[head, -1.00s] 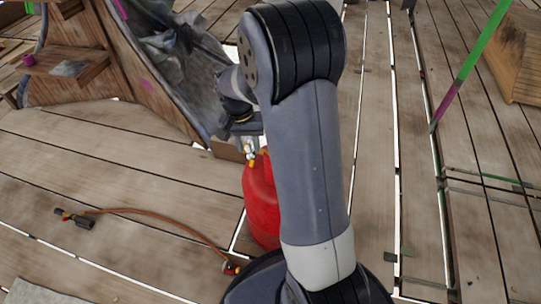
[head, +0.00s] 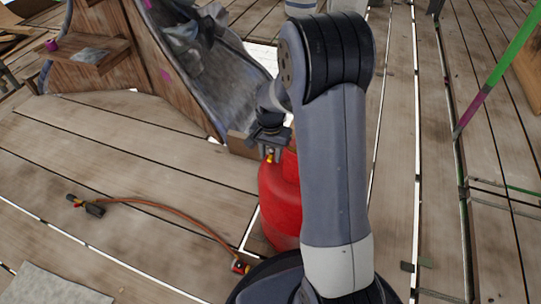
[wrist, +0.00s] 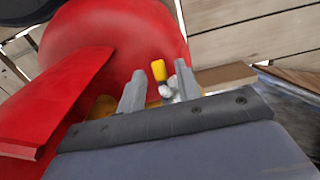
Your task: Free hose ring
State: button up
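The orange-red hose (head: 190,217) lies curved on the deck in the head view, with a dark torch-like piece (head: 90,207) at its left end. A ring on the hose is too small to make out. The red gas cylinder (head: 280,200) stands upright, partly hidden by my arm. My gripper (head: 268,148) points down at its top. In the wrist view my gripper (wrist: 158,92) is open, with a yellow-tipped silver valve (wrist: 159,72) between or just beyond its fingers, nearer the right one.
A wooden structure (head: 110,50) with grey sheeting (head: 215,65) stands behind and left of the cylinder. A green and purple pole (head: 490,75) slants at the right. A grey mat (head: 50,287) lies at lower left. Open planks lie around the hose.

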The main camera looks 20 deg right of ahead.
jog(key=shift+f, duration=0.1)
jog(key=shift+c, duration=0.4)
grip_shut()
jog(key=shift+p, duration=0.4)
jog(key=r+g+p, duration=0.1)
jog(key=p, duration=0.2)
jog(key=shift+y, duration=0.4)
jog(key=g+p, duration=0.1)
jog(key=p, duration=0.1)
jog(key=g+y+p, duration=0.1)
jog(key=p, duration=0.1)
jog(key=shift+w+d+r, duration=0.15)
jog(key=shift+r, duration=0.25)
jog(key=p, duration=0.1)
jog(key=g+y+p, duration=0.1)
jog(key=shift+w+d+r+g+y+p, duration=0.15)
jog(key=shift+w+r+g+y+p, duration=0.05)
jog(key=shift+g+y+p, duration=0.1)
jog(key=shift+w+d+r+g+y+p, duration=0.15)
jog(key=shift+g+y+p, duration=0.2)
jog(key=shift+g, duration=0.25)
jog(key=shift+w+g+y+p, duration=0.1)
jog(key=shift+g+y+p, duration=0.15)
jog(key=shift+g+y, duration=0.3)
